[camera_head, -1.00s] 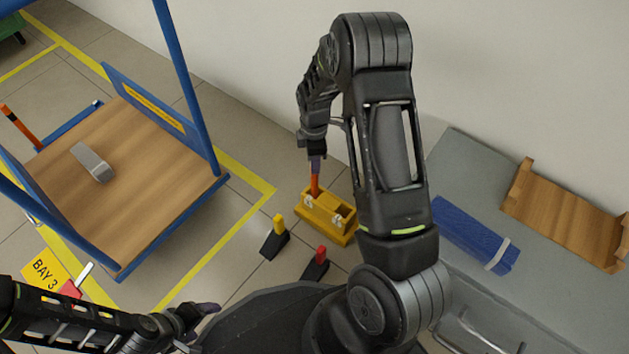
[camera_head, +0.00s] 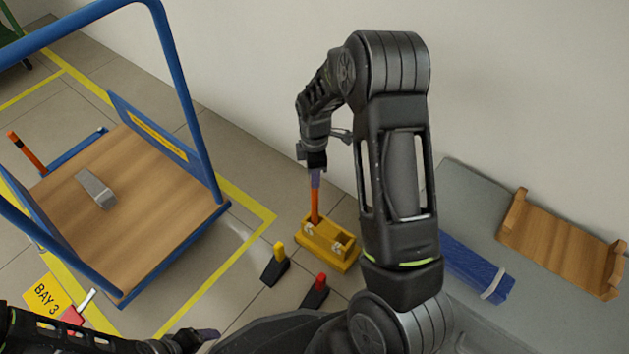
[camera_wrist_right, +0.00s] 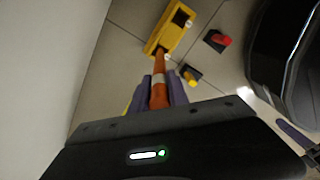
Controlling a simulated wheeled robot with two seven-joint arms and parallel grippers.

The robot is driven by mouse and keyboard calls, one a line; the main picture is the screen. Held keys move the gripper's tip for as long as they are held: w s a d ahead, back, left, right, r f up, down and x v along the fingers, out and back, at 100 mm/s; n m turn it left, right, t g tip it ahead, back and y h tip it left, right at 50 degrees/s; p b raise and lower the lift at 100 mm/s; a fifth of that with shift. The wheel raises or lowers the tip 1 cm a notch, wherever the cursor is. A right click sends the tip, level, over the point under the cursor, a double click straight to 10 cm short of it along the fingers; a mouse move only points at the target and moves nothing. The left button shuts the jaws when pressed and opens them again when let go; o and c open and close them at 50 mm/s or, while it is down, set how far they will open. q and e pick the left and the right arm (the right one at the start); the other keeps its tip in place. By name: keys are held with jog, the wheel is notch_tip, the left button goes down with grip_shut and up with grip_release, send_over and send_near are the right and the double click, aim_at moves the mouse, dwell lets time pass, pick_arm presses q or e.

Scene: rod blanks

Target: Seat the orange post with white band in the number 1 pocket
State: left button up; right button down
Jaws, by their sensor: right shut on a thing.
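My right gripper (camera_head: 315,178) is shut on an orange post (camera_head: 315,204), which stands nearly upright below its fingers. The post (camera_wrist_right: 159,92) also shows between the purple fingers in the right wrist view, with a pale band partway along. Its lower end meets the left part of a yellow block (camera_head: 327,256); I cannot tell how deep it sits. The block's right pocket looks empty. Small pale marks on the block are too small to read as numbers. My left gripper (camera_head: 207,337) is at the bottom edge, its jaw opening unclear.
Black wedges with a yellow (camera_head: 277,262) and a red top (camera_head: 318,288) stand in front of the block. A blue trolley (camera_head: 125,210) is left, with a grey metal piece and another orange post (camera_head: 27,153). A grey surface at right bears a blue bundle (camera_head: 470,265) and wooden rack (camera_head: 560,243).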

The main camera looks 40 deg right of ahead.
pick_arm(q)
jog(key=r+p, duration=0.3)
jog(key=r, duration=0.1)
jog(key=shift+s+r, duration=0.1)
jog(key=shift+s, duration=0.25)
pick_arm(e)
notch_tip(320, 180, up, 11)
jog(key=shift+r, duration=0.1)
jog(key=w+a+r+m, duration=0.3)
jog(key=a+r+m, duration=0.3)
jog(key=a+r, duration=0.2)
jog(key=w+a+r+m, duration=0.3)
jog(key=a+r+m, duration=0.3)
jog(key=a+r, duration=0.3)
jog(key=shift+a+r, duration=0.15)
jog(key=shift+r, duration=0.1)
pick_arm(q)
jog(key=shift+c, duration=0.3)
